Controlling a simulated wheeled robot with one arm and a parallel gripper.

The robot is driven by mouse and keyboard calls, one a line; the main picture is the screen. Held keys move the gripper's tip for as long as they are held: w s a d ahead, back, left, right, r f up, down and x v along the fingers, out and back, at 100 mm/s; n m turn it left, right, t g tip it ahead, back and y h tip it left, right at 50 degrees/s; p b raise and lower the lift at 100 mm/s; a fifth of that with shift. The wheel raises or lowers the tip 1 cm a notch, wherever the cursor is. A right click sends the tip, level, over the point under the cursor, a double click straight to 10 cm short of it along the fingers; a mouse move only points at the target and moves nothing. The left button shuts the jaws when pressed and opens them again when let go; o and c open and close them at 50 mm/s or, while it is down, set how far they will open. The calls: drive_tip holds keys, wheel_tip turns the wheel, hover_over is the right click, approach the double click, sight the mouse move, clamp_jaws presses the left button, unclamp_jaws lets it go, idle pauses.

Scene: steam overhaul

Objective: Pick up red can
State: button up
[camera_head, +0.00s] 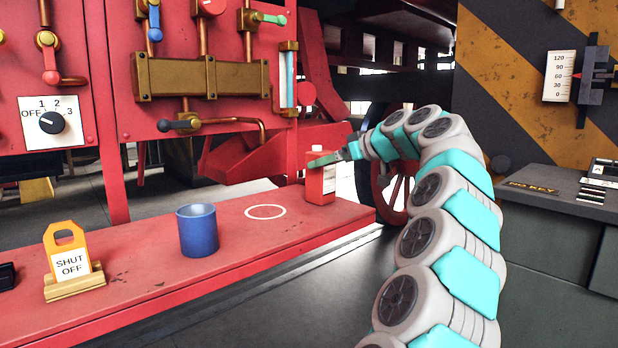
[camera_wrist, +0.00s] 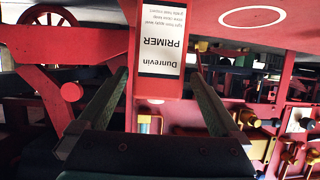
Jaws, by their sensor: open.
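The red can (camera_head: 320,188) stands upright near the right end of the red bench (camera_head: 215,246). It has a white cap and a white label. In the wrist view it appears upside down, and the can (camera_wrist: 159,86) has a label reading "Dunrevin PRIMER". My gripper (camera_head: 326,160) is at the can's upper part in the head view. In the wrist view my open gripper (camera_wrist: 158,73) has one finger on each side of the can in the picture, with a gap on both sides. I cannot tell how deep the fingers reach past it.
A white painted ring (camera_head: 265,212) marks the bench left of the can. A blue cup (camera_head: 198,232) and an orange "SHUT OFF" sign (camera_head: 68,262) stand further left. Red panels with pipes and valves rise behind. A dark cabinet (camera_head: 555,215) is at the right.

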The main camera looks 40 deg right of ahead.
sight(313, 171)
drive_tip(key=x, duration=0.3)
drive_tip(key=f+p+x, duration=0.1)
drive_tip(key=x, duration=0.3)
drive_tip(key=shift+s+d+f, duration=0.1)
drive_tip(key=shift+d+f, duration=0.05)
clamp_jaws()
idle(0.7)
